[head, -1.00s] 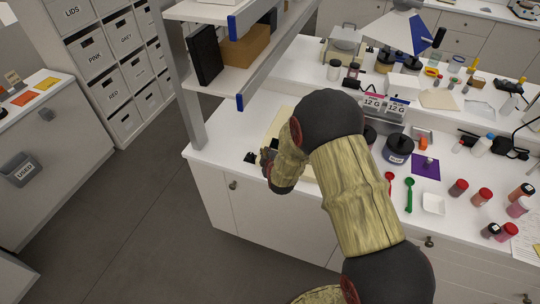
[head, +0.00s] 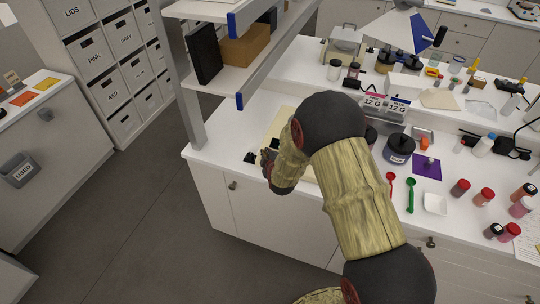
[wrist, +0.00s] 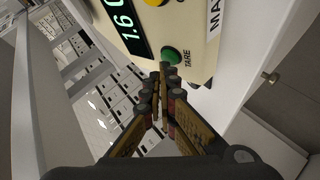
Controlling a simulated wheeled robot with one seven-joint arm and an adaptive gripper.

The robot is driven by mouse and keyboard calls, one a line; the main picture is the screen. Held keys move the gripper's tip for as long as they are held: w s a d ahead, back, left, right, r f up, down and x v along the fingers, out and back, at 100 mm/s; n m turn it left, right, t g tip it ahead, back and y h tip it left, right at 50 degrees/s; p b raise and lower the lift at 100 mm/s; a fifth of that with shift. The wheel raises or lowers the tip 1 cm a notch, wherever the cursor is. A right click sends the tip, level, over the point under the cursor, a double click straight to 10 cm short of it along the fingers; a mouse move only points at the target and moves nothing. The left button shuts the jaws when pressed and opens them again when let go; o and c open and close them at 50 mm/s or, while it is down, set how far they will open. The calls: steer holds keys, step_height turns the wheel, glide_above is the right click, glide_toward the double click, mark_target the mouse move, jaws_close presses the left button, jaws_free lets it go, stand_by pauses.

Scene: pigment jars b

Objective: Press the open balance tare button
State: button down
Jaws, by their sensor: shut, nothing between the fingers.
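In the wrist view the cream balance (wrist: 195,28) fills the upper middle, tilted in the picture. Its dark display (wrist: 128,30) shows green digits starting 1.6, cut off by the frame edge. The round green button (wrist: 171,55) has a dark ring and the word TARE beside it. My gripper (wrist: 163,70) is shut and empty, its fingertips just below the green button in the picture. I cannot tell whether they touch it. In the head view my arm hides most of the gripper and whatever is in front of it.
A yellow button (wrist: 156,2) sits near the wrist view's top edge. In the head view a shelf (head: 205,12) with a black binder (head: 205,54) and a brown box (head: 246,46) overhangs the counter. Jars, a green spoon (head: 410,194) and a white tray (head: 435,204) lie right of my arm.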

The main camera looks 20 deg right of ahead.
steer(key=shift+d+f+b, duration=0.1)
steer(key=shift+f+b, duration=0.2)
steer(key=shift+b, duration=0.05)
steer(key=shift+r, duration=0.2)
steer(key=shift+s+a+r+p, duration=0.1)
steer(key=shift+a+r+p, duration=0.05)
steer(key=shift+r+p, duration=0.15)
steer(key=shift+s+a+r+p, duration=0.1)
steer(key=shift+r+p, duration=0.05)
steer(key=shift+r, duration=0.25)
step_height(320, 180, up, 6)
steer(key=s+a+p, duration=0.1)
steer(key=p, duration=0.2)
steer(key=shift+s+f, duration=0.15)
steer(key=shift+s, duration=0.2)
steer(key=shift+a, duration=0.1)
stand_by(0.8)
